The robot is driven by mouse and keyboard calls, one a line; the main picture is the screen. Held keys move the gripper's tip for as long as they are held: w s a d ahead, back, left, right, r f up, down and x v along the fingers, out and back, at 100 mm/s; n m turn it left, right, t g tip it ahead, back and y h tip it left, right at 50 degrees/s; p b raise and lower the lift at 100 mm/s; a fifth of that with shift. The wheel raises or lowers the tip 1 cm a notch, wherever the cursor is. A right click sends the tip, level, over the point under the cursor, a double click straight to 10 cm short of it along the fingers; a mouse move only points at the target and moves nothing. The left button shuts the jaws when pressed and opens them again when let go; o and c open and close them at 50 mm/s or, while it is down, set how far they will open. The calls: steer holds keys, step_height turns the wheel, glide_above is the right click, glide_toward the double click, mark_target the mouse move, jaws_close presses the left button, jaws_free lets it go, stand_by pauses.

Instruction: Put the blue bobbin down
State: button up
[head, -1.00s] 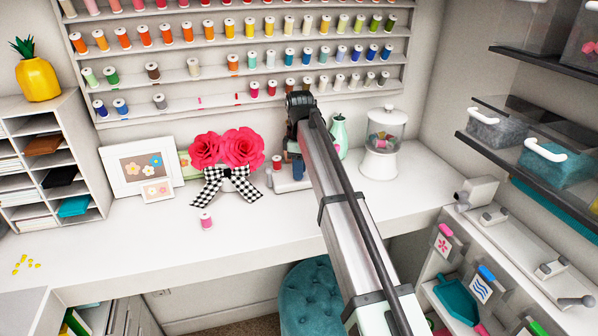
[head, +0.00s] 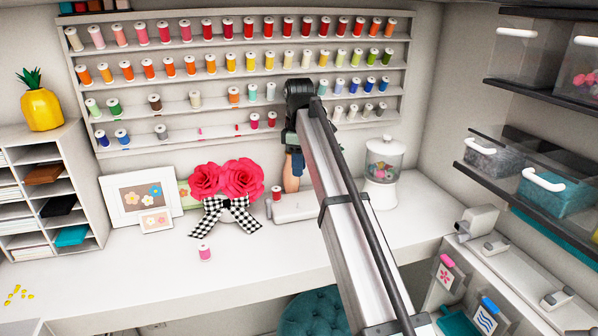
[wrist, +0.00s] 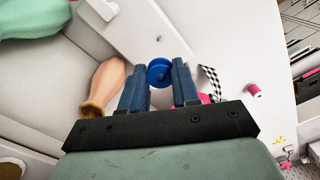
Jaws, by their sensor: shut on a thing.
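My gripper (wrist: 157,82) has blue fingers and is shut on the blue bobbin (wrist: 159,72), which sits between the fingertips in the wrist view. In the head view my gripper (head: 295,158) is above the back of the white desk (head: 140,275), right of the red paper flowers; the bobbin cannot be made out there. Below it lies a low white device (head: 294,208) with a red spool (head: 276,193) at its left end. In the wrist view a white surface with a small pin (wrist: 158,38) lies beyond the bobbin.
The red flowers (head: 228,180) have a checked bow. A pink spool (head: 205,253) stands on the desk front. A candy jar (head: 382,170) stands right. Thread racks (head: 240,90) cover the back wall.

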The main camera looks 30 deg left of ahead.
steer(key=shift+r, duration=0.7)
glide_above(244, 261)
step_height(244, 261, down, 6)
steer(key=shift+s+f, duration=0.1)
steer(key=shift+f, duration=4.8)
steer(key=shift+f, duration=0.15)
steer(key=o, duration=1)
step_height(244, 261, up, 12)
